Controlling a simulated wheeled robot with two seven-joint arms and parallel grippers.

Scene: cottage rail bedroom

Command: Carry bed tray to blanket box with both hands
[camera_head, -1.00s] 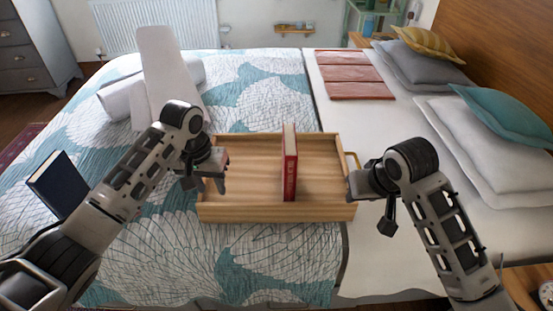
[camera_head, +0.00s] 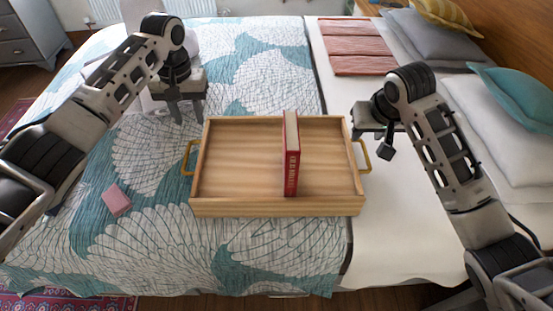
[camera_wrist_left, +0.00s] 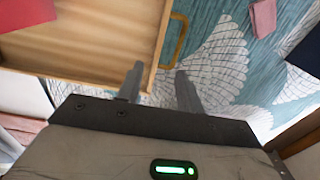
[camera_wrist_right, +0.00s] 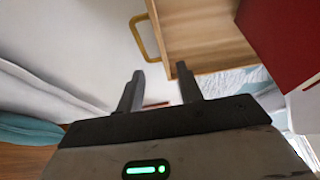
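The bed tray (camera_head: 330,206) is a shallow wooden box with yellow handles, lying flat on the bed. A red book (camera_head: 291,155) stands upright in it. The left handle (camera_head: 188,158) also shows in the left wrist view (camera_wrist_left: 177,40); the right handle (camera_head: 363,156) shows in the right wrist view (camera_wrist_right: 144,38). My left gripper (camera_head: 188,112) is open and empty, beyond the tray's far left corner, with its fingers (camera_wrist_left: 159,78) apart. My right gripper (camera_head: 373,140) is open and empty beside the right handle, not around it. I cannot identify the blanket box.
Pillows (camera_head: 490,130) are at the right. Folded pinkish cloth (camera_head: 357,47) lies at the back.

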